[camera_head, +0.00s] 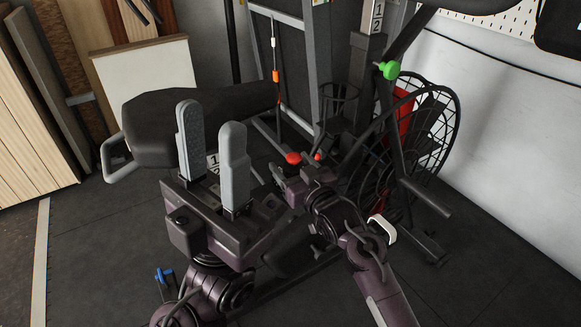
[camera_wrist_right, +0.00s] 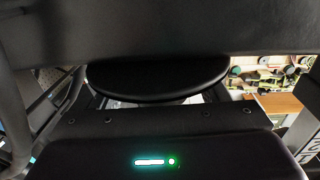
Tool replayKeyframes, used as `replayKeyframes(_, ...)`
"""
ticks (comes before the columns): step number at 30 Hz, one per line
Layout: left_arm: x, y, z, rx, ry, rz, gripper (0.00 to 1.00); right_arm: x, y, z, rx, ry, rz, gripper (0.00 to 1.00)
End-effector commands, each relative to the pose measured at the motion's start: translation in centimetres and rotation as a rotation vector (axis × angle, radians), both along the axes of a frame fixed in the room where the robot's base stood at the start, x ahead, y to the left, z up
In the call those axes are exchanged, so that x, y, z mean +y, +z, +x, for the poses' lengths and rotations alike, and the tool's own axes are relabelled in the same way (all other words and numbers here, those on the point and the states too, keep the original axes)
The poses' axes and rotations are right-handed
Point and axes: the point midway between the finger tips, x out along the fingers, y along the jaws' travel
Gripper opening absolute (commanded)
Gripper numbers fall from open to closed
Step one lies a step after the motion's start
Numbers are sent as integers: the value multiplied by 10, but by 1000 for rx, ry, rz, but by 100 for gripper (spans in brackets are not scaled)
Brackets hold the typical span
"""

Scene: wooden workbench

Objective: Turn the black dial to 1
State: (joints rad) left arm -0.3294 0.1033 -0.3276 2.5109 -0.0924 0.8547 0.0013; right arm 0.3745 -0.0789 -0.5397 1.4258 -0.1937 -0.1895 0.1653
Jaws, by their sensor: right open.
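I cannot make out the black dial in either view. A "1/2" label (camera_head: 377,16) is on a dark post at the top of the head view. Another "1/2" label (camera_head: 213,161) shows partly behind my left gripper (camera_head: 210,118). That gripper points upward, its two grey fingers apart and empty, in front of a black padded seat (camera_head: 200,108). My right gripper (camera_head: 280,177) is open, beside the left one and low among the machine's dark frame parts; its fingers are small and hard to see. The right wrist view shows a black housing with a lit green-white indicator (camera_wrist_right: 155,162).
An exercise machine with a caged fan wheel (camera_head: 440,125) stands at right. It has a green knob (camera_head: 390,69) and a red knob (camera_head: 293,158). Wooden boards (camera_head: 30,110) lean at left. Dark floor is free at lower left and right.

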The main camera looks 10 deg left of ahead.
Motion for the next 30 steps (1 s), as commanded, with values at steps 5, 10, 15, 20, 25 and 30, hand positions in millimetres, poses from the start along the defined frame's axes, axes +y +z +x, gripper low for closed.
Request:
replayKeyframes(5,0,-2,0,-3,1,1,36,7,0,7,-1,1,-1,68)
replayKeyframes(10,0,-2,0,-2,1,2,36,7,0,8,-1,0,-1,68)
replayKeyframes(15,0,-2,1,-2,0,1,36,7,0,8,-1,0,-1,56)
replayKeyframes(20,0,-2,1,-1,0,2,36,7,0,8,-1,0,-1,35)
replayKeyframes(25,0,-2,1,-1,1,2,36,7,0,8,-1,2,-1,24)
replayKeyframes(30,0,1,0,-2,1,2,36,7,1,8,-3,30,-3,24)
